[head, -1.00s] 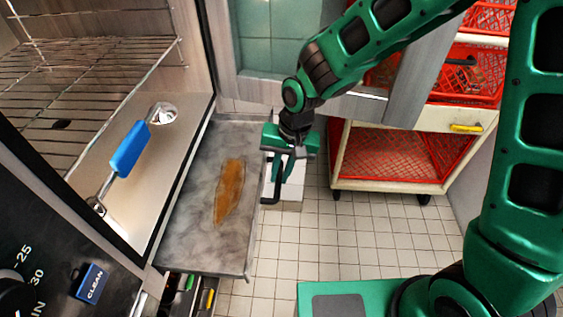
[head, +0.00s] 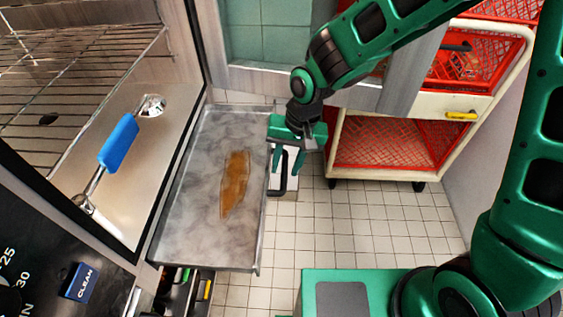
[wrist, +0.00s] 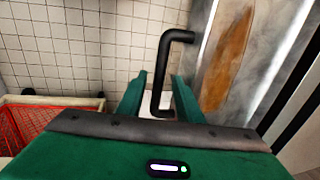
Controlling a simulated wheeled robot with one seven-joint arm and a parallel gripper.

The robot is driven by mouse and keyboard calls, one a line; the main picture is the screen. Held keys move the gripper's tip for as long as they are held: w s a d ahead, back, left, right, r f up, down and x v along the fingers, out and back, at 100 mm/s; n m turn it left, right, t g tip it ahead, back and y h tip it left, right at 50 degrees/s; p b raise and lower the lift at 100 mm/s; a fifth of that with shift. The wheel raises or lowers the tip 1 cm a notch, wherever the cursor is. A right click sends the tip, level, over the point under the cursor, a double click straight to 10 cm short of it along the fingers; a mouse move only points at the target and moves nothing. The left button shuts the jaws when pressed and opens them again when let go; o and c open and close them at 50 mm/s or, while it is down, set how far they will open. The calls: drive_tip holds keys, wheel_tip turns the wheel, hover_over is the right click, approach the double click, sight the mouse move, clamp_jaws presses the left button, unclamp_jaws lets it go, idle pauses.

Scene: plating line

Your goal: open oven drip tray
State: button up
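The oven drip tray (head: 190,150) is a grey metal drawer with a brown stain, pulled out below the oven's glass door. Its black bar handle (head: 283,184) stands on the tray's right-hand front edge. In the wrist view the handle (wrist: 160,75) runs between my two green fingers, with the tray (wrist: 270,75) to the right. My gripper (head: 287,160) points down over the handle. The fingers (wrist: 158,80) stand apart with some room on each side of the bar. Whether one of them touches the bar is hard to tell.
A narrow drawer (head: 185,288) with coloured handles sits below the tray. A cart with red baskets (head: 385,143) stands at the back right. Tiled floor (head: 340,235) right of the tray is clear.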

drive_tip(key=shift+r, duration=0.1)
wheel_tip(320, 180, up, 10)
drive_tip(key=d, duration=0.2)
drive_tip(key=shift+r, duration=0.2)
idle(0.5)
